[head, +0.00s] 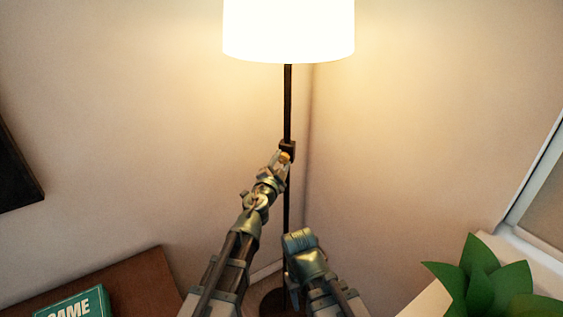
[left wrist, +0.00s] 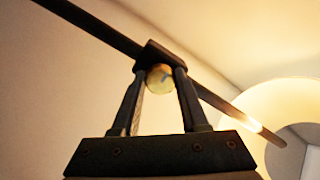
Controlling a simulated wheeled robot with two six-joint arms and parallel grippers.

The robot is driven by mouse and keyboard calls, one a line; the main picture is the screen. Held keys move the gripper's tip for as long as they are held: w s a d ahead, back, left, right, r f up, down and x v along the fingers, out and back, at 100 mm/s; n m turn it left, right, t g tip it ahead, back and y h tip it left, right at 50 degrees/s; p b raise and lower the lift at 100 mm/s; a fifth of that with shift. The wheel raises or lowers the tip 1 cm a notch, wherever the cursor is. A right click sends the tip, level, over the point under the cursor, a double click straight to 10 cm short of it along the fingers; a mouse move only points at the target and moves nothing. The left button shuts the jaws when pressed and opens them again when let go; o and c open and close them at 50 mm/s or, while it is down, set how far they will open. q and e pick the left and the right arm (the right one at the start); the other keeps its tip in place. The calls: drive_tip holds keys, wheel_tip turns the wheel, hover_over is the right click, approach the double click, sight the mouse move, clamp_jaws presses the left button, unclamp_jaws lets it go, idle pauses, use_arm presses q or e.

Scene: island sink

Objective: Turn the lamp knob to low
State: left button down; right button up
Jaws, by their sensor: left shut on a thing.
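The floor lamp has a dark pole (head: 288,105) and a glowing white shade (head: 289,28). A brass-coloured round knob (left wrist: 160,78) sits on a dark block (left wrist: 160,56) on the pole. My left gripper (head: 283,160) is at this block, with its two fingers on either side of the knob, shut on it. The pole runs at a slant there, with the lit shade (left wrist: 262,100) at the right. My right gripper (head: 300,239) is lower, beside the pole; its fingers cannot be made out.
The lamp stands in a corner between two pale walls, its round base (head: 272,303) partly hidden by my arms. A brown surface (head: 130,275) with a teal game box (head: 75,305) is at lower left. A green plant (head: 483,280) is at lower right, near a window frame (head: 535,165).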

use_arm(q)
drive_tip(key=shift+s, duration=0.1)
drive_tip(key=shift+c, duration=2.1)
unclamp_jaws()
